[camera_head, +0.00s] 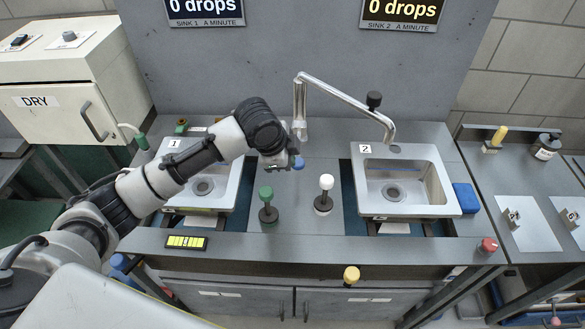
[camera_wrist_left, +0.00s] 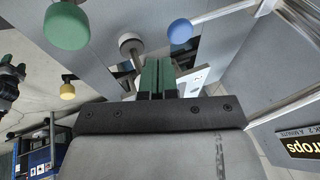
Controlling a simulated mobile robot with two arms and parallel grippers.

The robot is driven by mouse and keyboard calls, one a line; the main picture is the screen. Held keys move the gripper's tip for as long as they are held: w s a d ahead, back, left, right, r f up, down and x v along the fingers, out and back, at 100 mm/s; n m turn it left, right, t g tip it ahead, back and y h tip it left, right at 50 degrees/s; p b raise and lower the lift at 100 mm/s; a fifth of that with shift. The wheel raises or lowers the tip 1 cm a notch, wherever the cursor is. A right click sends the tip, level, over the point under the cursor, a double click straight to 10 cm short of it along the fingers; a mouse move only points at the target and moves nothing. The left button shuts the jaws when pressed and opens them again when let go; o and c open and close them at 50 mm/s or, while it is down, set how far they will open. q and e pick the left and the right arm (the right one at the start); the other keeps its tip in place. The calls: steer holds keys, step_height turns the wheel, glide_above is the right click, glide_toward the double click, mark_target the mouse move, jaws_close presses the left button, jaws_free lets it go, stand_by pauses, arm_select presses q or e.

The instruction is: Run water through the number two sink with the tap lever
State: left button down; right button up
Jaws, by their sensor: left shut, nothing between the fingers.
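The number two sink (camera_head: 447,205) is a steel basin marked "2" at centre right, with no water visible in it. The chrome tap (camera_head: 340,94) swings its spout over this sink and has a black knob (camera_head: 374,100) on it. A blue knob (camera_head: 298,163) shows at my left gripper (camera_head: 285,159), which hangs over the counter between the sinks. In the left wrist view the blue knob (camera_wrist_left: 180,31) sits on a metal rod, beyond the shut, empty green fingers (camera_wrist_left: 157,78). The fingers look apart from it. My right gripper is out of view.
Sink 1 (camera_head: 237,185) is partly behind my left arm. Green (camera_head: 266,193) and white (camera_head: 326,182) knobs stand on posts between the sinks. The sink 2 display (camera_head: 401,10) reads 0 drops. A blue block (camera_head: 466,198) lies beside sink 2; a red knob (camera_head: 488,246) sits at the front edge.

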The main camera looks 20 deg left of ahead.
arm_select(q)
steer(key=v, duration=0.2)
steer(key=shift+s+r, duration=0.2)
steer(key=shift+s, duration=0.05)
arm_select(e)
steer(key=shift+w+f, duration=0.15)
arm_select(q)
steer(key=shift+w, duration=0.1)
